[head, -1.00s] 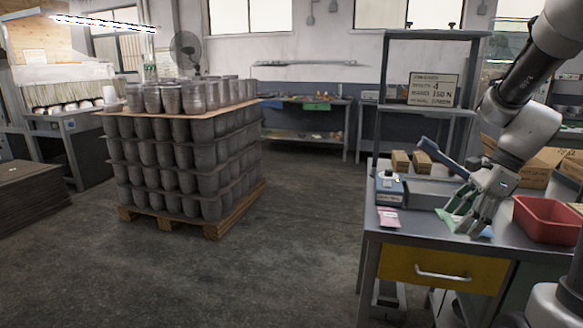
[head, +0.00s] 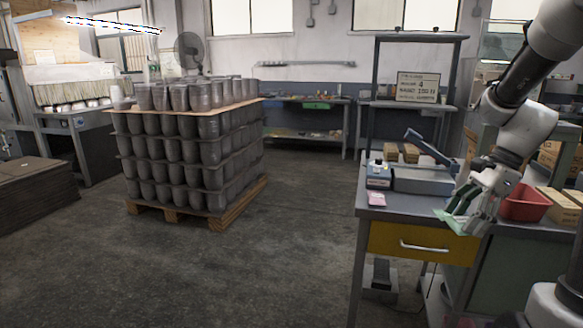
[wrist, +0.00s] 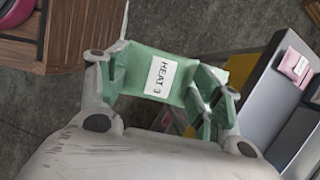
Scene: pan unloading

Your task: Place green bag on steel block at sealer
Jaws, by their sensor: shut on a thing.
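My gripper (head: 458,213) is shut on the green bag (head: 454,222), which hangs at the table's front edge in the head view. The sealer (head: 420,180) stands on the table behind and left of my gripper, with a blue-grey control box and a raised dark lever. I cannot make out a separate steel block; my gripper hides part of that area.
The grey table (head: 400,212) has a yellow drawer (head: 410,243). A pink packet (head: 378,200) lies at its front left. A red bin (head: 527,204) and cardboard boxes (head: 558,205) stand to the right. A loaded pallet (head: 190,150) stands on the left, with clear floor between.

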